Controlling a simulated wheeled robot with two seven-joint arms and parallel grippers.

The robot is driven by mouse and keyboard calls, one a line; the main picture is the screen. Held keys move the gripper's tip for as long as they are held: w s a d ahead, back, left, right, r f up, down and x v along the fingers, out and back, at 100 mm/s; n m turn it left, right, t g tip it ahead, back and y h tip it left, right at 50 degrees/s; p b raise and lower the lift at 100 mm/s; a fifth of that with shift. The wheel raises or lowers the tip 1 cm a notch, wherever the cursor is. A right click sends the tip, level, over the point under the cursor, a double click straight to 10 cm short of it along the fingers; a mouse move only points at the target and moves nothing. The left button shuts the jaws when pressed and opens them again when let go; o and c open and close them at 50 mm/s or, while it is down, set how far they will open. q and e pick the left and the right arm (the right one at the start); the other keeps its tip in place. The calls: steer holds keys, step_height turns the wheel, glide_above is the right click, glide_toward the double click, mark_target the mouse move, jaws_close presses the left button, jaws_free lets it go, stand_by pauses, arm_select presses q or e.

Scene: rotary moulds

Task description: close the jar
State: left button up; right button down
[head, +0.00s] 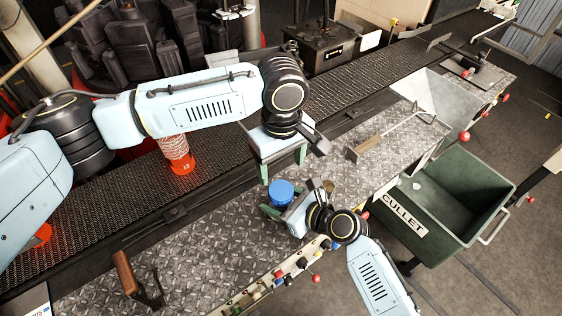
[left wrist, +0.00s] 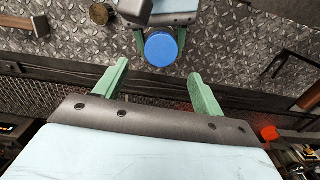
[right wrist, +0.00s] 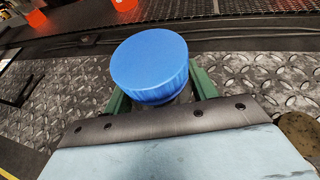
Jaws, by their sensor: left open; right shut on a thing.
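The jar shows mainly as its round blue lid (head: 283,193), which also shows in the left wrist view (left wrist: 161,48) and close up in the right wrist view (right wrist: 150,62). The lid sits on top of the jar; whether it is screwed tight I cannot tell. A little of the clear body (right wrist: 178,98) shows under the lid between the fingers. My right gripper (right wrist: 160,92) is shut on the jar body below the lid, over the steel plate table. My left gripper (left wrist: 158,82) is open and empty, apart from the lid, on its conveyor side in the head view.
A small brownish round object (head: 329,186) stands right of the jar. A wooden-handled tool (head: 126,272) lies at the table's left end and a long metal tool (head: 385,137) at the right. A green cullet bin (head: 462,190) stands right.

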mark_target(280, 190)
stand_by(0.4)
arm_select(q)
steer(key=shift+f, duration=4.05)
steer(key=c, duration=1)
steer(key=shift+a+m, duration=0.1)
steer(key=shift+m, duration=1.3)
